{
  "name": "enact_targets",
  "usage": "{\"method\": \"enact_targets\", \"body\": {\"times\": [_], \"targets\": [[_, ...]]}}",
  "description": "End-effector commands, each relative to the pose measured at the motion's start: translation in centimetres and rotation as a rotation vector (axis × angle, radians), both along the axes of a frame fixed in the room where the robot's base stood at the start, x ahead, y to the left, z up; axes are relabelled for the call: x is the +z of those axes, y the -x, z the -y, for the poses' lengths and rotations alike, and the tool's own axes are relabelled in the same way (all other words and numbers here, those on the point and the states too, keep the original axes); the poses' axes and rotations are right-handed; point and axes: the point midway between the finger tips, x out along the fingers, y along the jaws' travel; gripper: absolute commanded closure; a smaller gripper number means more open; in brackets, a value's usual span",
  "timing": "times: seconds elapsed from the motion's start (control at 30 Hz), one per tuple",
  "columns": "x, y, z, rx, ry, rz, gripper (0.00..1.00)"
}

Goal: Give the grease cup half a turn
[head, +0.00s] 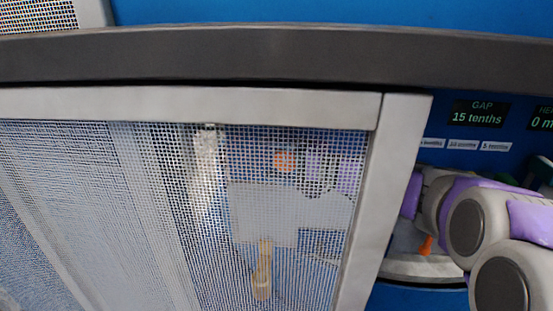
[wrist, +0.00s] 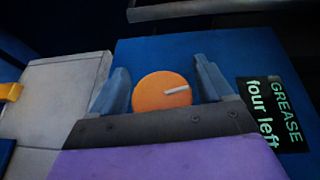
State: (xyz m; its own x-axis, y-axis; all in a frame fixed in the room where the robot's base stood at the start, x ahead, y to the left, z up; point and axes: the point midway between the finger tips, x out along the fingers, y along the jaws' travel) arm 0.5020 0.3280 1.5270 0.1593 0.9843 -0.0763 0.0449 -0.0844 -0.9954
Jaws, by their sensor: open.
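The grease cup, an orange round knob (wrist: 160,92) with a pale pointer line, shows in the middle of the wrist view. The line runs from near its centre toward the right, tilted slightly up. My gripper (wrist: 162,66) is open, with one blue-grey finger on the left of the knob and one on the right. A gap shows at the left; whether the right finger touches is hard to tell. The dark gripper body hides the knob's lower edge. A black sign (wrist: 273,115) to the right reads "GREASE four left". In the head view my gripper is not clearly seen.
A pale framed mesh guard (head: 376,200) fills much of the head view, with a dark rail (head: 250,55) above it. An orange round spot (head: 283,160) shows through the mesh. A display (head: 478,112) reads "GAP 15 tenths". A grey block (wrist: 60,95) stands left in the wrist view.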

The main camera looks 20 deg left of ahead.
Motion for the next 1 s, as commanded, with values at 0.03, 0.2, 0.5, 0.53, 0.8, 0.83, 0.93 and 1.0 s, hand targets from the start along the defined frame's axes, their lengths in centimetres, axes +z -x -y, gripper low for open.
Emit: {"method": "enact_targets", "body": {"times": [0.03, 0.2, 0.5, 0.53, 0.8, 0.83, 0.93, 1.0], "targets": [[0.01, 0.0, 0.02, 0.0, 0.0, 0.0, 0.2], [-0.01, -0.01, 0.02, 0.0, 0.0, 0.0, 0.28], [-0.07, 0.0, 0.01, 0.001, 0.001, -0.001, 0.57], [-0.09, -0.01, 0.0, 0.001, 0.001, -0.001, 0.6], [-0.25, -0.01, -0.02, 0.002, -0.002, -0.004, 0.71], [-0.28, -0.01, -0.03, 0.002, -0.005, -0.004, 0.71], [-0.43, 0.0, -0.05, 0.002, -0.023, -0.009, 0.71], [-0.48, 0.01, -0.08, 0.003, -0.045, -0.014, 0.71]]}}
